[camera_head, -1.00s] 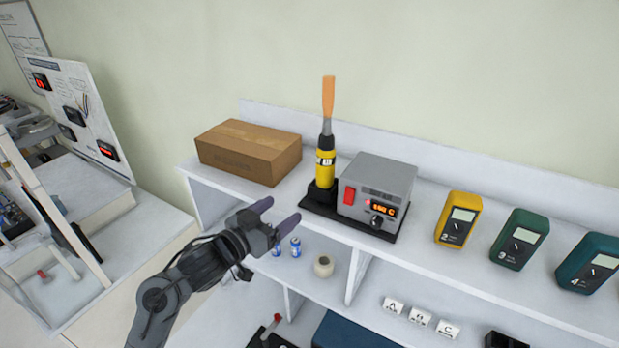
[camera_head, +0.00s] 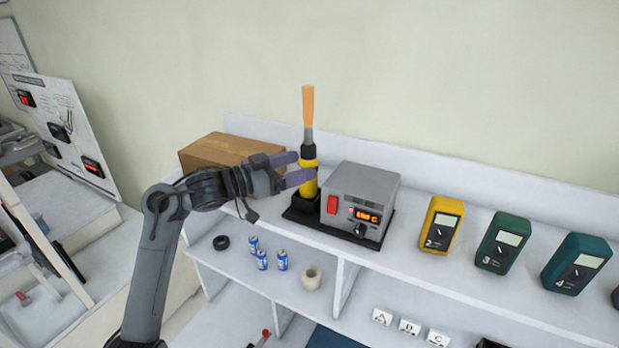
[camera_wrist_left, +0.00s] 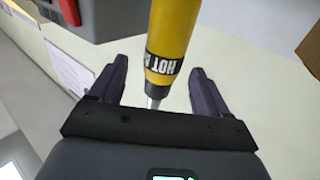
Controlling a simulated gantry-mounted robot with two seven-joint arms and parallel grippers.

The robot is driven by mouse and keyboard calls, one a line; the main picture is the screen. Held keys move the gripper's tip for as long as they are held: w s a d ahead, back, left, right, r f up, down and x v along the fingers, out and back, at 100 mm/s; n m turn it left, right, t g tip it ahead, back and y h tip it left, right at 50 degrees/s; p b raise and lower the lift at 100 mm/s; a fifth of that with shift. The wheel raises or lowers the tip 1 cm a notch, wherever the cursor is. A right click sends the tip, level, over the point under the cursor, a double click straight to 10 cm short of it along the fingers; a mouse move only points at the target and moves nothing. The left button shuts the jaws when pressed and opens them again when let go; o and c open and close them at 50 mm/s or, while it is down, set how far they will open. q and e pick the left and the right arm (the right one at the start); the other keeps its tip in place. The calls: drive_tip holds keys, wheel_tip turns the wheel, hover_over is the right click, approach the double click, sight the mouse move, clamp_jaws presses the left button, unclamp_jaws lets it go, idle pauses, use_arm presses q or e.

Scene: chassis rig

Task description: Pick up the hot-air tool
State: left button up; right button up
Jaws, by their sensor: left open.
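The hot-air tool (camera_head: 308,152) stands upright in its dark holder beside the grey station (camera_head: 360,195) on the upper shelf. It has a yellow body, a grey collar and an orange top. My left gripper (camera_head: 298,170) is open at the tool's body, with its purple-grey fingers pointing right and partly covering the yellow part. In the left wrist view, the yellow body with its "HOT" label (camera_wrist_left: 163,66) lies between the two open fingers, with gaps on both sides. I cannot tell if either finger touches it. My right gripper is not in view.
A cardboard box (camera_head: 222,150) stands behind my left wrist on the same shelf. Yellow and green meters (camera_head: 441,224) stand to the right. Blue cans, a tape roll (camera_head: 312,277) and a black ring (camera_head: 221,242) are on the lower shelf.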

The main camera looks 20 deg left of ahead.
sight(315, 159)
use_arm(q)
drive_tip(key=p+x, duration=0.2)
drive_tip(key=x, duration=0.3)
drive_tip(key=shift+a+r+p, duration=0.1)
drive_tip(key=shift+r+p, duration=0.05)
drive_tip(key=shift+p, duration=0.2)
drive_tip(key=shift+w, duration=0.25)
clamp_jaws()
